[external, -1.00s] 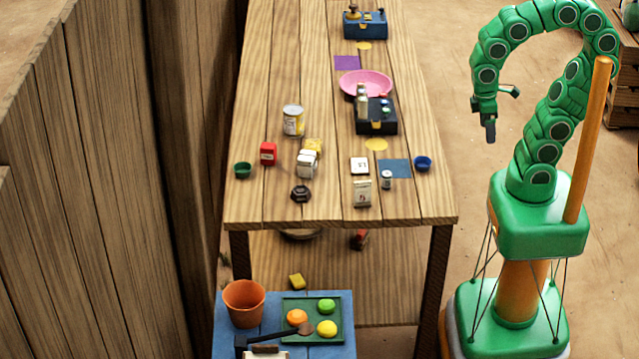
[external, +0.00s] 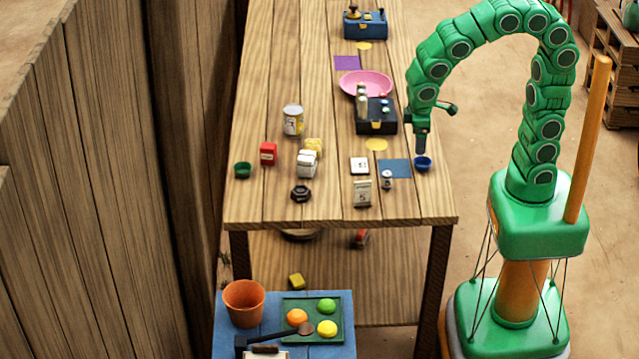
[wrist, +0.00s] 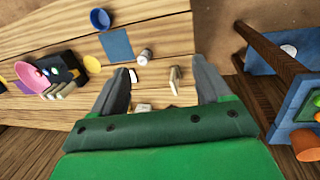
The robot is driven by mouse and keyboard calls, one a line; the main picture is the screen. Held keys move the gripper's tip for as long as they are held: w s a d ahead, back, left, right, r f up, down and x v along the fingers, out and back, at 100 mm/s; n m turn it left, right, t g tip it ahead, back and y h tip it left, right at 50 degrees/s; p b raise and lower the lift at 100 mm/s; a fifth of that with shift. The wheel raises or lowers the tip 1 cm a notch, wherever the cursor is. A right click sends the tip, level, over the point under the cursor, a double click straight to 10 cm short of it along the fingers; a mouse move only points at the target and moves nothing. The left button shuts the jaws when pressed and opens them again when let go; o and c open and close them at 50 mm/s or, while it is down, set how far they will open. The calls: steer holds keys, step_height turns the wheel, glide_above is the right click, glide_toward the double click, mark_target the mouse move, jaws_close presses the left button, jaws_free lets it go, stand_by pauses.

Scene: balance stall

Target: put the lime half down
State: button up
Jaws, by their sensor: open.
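My gripper (external: 422,148) hangs fingers-down over the right edge of the table, by the small blue bowl (external: 423,164). In the wrist view its two fingers (wrist: 163,72) stand wide apart with nothing between them. A round green fruit piece (external: 327,306), which looks like the lime half, sits on the dark green tray (external: 287,333) on the low blue stand, well away from my gripper. An orange piece (external: 297,317) and a yellow piece (external: 326,328) lie on the same tray. I cannot tell from here whether the green piece is cut.
The wooden table (external: 260,212) holds a pink bowl (external: 365,83), a black box (external: 377,124), a can (external: 293,120), a red box (external: 268,153), a blue square (external: 395,168) and small items. An orange pot (external: 244,303) stands beside the tray. The table's front right corner is clear.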

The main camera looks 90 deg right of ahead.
steer(key=w+a+f+t, duration=0.1)
steer(key=w+a+f, duration=0.3)
steer(key=w, duration=0.5)
steer(key=n+t+y, duration=0.3)
steer(key=t, duration=0.1)
glide_toward(327, 302)
steer(key=f, duration=0.2)
steer(key=shift+w+x, duration=0.15)
steer(key=shift+x, duration=1.7)
steer(key=shift+w+x, duration=0.15)
steer(key=shift+x, duration=1.7)
steer(key=shift+a+r, duration=0.1)
steer(key=shift+r, duration=0.05)
steer(key=shift+c, duration=0.2)
steer(key=c, duration=1.2)
steer(key=shift+o, duration=0.2)
steer(key=shift+r, duration=0.15)
